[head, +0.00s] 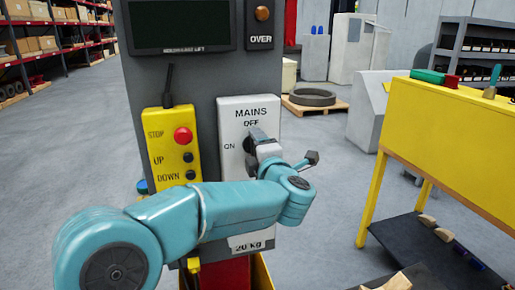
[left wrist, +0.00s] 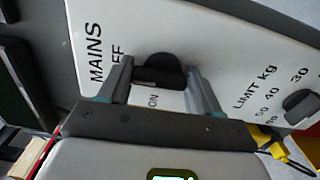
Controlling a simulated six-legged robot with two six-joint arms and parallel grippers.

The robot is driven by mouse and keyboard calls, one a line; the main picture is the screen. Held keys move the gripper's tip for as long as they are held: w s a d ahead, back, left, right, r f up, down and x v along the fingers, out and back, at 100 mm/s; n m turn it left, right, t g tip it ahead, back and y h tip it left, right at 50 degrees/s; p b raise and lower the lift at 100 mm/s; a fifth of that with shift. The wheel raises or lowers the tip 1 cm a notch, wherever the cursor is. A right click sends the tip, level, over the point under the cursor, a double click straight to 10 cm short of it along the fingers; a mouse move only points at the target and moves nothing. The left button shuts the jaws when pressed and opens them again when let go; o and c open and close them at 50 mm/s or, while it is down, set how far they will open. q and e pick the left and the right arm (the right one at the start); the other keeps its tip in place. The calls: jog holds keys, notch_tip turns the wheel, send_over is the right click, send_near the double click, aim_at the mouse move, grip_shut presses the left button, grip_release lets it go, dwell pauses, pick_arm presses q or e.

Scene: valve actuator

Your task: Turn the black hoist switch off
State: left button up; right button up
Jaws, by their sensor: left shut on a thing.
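The black hoist switch (left wrist: 162,68) sits on the white MAINS panel (head: 233,111), which carries the words OFF and ON. My left gripper (head: 257,140) is at the panel in the head view. In the left wrist view its fingers (left wrist: 158,88) stand on either side of the switch and are shut on it. The ON label shows beside the switch in the left wrist view. The gripper covers most of the switch in the head view, so I cannot tell its exact angle. My right gripper is not in view.
A yellow box (head: 172,149) with a red stop button and UP and DOWN buttons is left of the panel. A LIMIT kg dial (left wrist: 299,106) sits on the same white plate. A yellow bench (head: 450,135) stands at right. Open floor lies between.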

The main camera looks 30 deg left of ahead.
pick_arm(q)
jog(key=o, duration=1.1)
jog(key=shift+d, duration=0.15)
jog(key=shift+c, duration=0.2)
jog(key=b+v, duration=0.4)
jog(key=v, duration=1.2)
jog(key=shift+s, duration=0.2)
